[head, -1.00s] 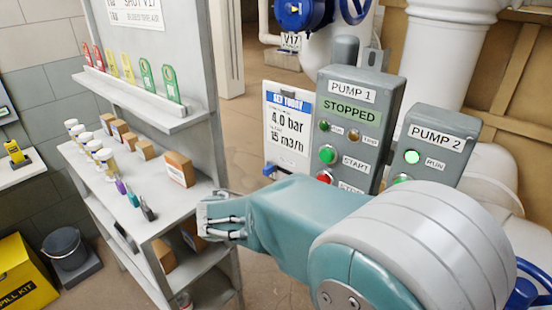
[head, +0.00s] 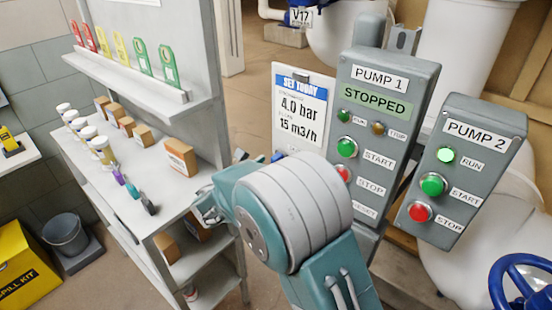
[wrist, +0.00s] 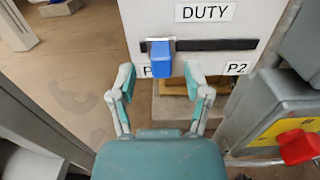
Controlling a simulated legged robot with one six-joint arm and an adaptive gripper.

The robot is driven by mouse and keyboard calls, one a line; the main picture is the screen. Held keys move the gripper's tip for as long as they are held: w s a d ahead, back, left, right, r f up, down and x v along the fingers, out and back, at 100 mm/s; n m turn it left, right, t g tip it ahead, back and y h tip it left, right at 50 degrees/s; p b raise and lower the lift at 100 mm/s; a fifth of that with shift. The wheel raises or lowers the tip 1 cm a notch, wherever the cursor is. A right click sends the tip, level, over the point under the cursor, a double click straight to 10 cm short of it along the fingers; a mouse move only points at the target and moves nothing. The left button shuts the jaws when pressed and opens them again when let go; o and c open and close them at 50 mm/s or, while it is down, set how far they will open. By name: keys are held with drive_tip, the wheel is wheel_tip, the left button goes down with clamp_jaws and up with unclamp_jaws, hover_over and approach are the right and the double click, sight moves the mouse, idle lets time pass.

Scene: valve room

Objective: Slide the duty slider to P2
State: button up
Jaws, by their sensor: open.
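The blue duty slider knob (wrist: 161,58) sits at the left end of a dark horizontal slot (wrist: 215,45) in the wrist view. It is over the P-label at the left, whose number it hides. The white panel (wrist: 250,20) reads DUTY above the slot, and the P2 label (wrist: 237,68) is under the slot's right end. My gripper (wrist: 161,84) is open, its two fingers apart, below the knob in the picture and to either side of it. Whether a finger touches the knob I cannot tell. In the head view my gripper (head: 207,207) is partly hidden by my arm.
The PUMP 1 box (head: 388,130), reading STOPPED, and the PUMP 2 box (head: 465,170) stand at the right in the head view. A loaded shelf unit (head: 150,205) is at the left. In the wrist view a red knob (wrist: 298,147) on a grey box is at right.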

sight(272, 161)
drive_tip(key=shift+x, duration=1.05)
drive_tip(key=shift+w+d, duration=0.4)
drive_tip(key=shift+a, duration=0.15)
clamp_jaws()
